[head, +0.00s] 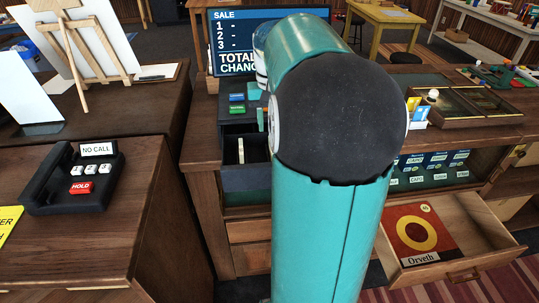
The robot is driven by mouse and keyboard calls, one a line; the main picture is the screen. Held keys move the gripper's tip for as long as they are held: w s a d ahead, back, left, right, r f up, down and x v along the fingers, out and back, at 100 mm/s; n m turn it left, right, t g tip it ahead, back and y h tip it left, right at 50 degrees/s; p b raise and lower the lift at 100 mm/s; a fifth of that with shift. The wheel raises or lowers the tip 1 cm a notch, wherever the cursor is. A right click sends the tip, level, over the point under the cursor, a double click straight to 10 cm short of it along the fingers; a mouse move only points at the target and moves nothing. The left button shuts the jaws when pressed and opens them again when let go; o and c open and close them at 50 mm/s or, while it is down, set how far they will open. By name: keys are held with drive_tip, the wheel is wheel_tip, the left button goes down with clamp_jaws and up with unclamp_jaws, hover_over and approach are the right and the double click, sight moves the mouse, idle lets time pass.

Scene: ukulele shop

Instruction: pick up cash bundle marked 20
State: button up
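No bundle with a readable 20 mark shows. The cash register's dark drawer (247,178) stands open below its screen, and a thin pale upright piece (241,150) shows inside; I cannot tell whether it is a cash bundle or a divider. My teal arm with its black joint fills the middle of the view and hides the drawer's right part. A small teal part of my gripper (262,120) shows at the arm's left edge, above the drawer. Its fingertips are mostly hidden, so its opening and anything in it cannot be seen.
The register screen (231,37) reads SALE and TOTAL. A black phone (78,177) sits on the left counter. An easel (88,45) stands behind it. At right, a wooden drawer (468,240) holding a red Orveth box (400,240) juts out. Dark trays (483,103) lie on the counter.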

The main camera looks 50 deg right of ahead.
drive_tip(key=f, duration=0.9)
drive_tip(key=shift+d+f, duration=0.35)
clamp_jaws()
